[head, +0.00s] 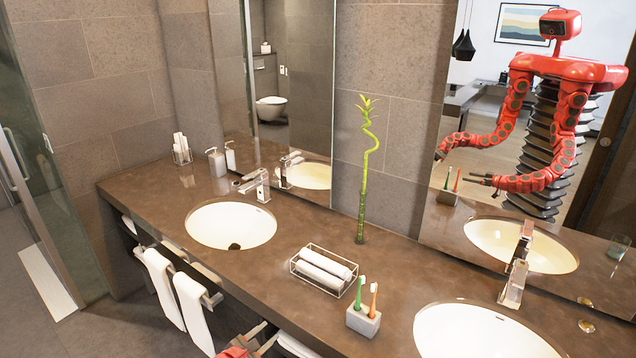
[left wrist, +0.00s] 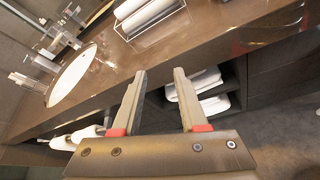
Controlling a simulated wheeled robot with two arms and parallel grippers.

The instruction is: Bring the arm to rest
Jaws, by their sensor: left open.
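My left gripper (head: 262,338) shows at the bottom edge of the head view, low in front of the vanity counter. In the left wrist view its two fingers (left wrist: 160,74) are spread apart with nothing between them. The fingertips are near the counter's front edge, with the open shelf below behind them. My right gripper is not directly in the head view; my red arms show only small in the mirror (head: 400,60).
The brown counter (head: 290,232) holds a wire rack of rolled towels (head: 324,268), a toothbrush holder (head: 363,320) and a bamboo stalk (head: 364,180). Two sinks (head: 230,225) are set into it. White towels (head: 190,305) hang along the front. Open floor (head: 130,325) lies at the left.

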